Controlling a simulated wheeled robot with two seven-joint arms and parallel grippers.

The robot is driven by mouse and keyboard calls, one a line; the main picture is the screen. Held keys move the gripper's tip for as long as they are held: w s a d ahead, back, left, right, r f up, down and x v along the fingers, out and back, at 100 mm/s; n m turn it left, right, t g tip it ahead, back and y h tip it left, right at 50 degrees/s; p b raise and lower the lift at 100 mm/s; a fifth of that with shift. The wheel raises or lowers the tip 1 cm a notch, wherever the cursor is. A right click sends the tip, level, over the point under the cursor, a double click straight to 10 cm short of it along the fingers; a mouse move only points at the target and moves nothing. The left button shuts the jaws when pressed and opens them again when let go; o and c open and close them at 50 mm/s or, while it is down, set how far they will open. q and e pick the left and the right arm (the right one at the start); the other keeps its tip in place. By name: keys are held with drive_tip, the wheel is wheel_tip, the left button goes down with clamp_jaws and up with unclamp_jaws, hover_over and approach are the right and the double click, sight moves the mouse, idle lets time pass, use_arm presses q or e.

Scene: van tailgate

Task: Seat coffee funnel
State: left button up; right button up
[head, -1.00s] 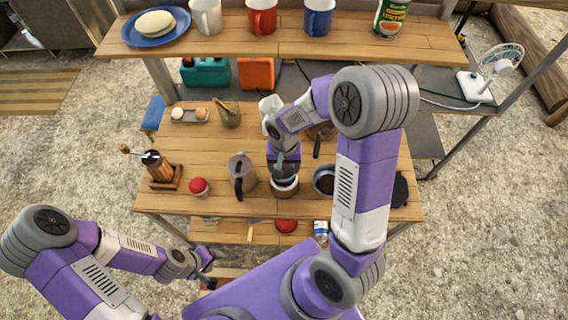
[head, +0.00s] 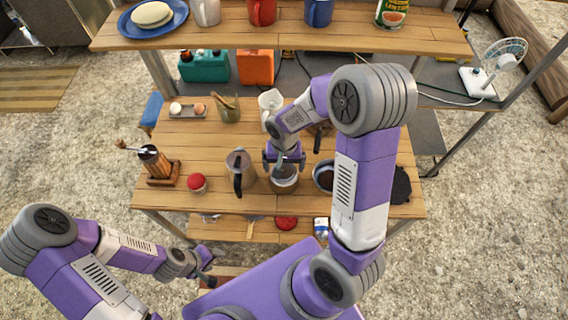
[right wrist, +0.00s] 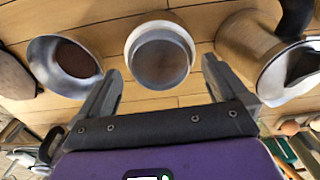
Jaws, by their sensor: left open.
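The grey metal coffee funnel (right wrist: 160,62) sits inside the pale rim of the round pot base (right wrist: 137,34) in the right wrist view. It looks roughly level, but I cannot tell how deep it sits. In the head view the funnel (head: 285,171) shows at the top of the base (head: 284,187), partly hidden by my right gripper (head: 284,160). In the right wrist view the fingers of my right gripper (right wrist: 160,82) are spread apart with nothing between them, close to the base. My left gripper (head: 205,272) is open and empty, low at the left of the table.
A metal jug with a black handle (head: 241,172) stands left of the base. A bowl with dark contents (head: 324,176) stands close on the right. A grinder (head: 158,163) and a red-topped jar (head: 197,183) are farther left. A shelf (head: 290,38) spans the back.

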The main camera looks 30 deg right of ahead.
use_arm(q)
drive_tip(key=shift+r+p, duration=0.7)
drive_tip(key=shift+r, duration=0.05)
use_arm(e)
wheel_tip(320, 180, up, 8)
drive_tip(key=shift+f, duration=0.2)
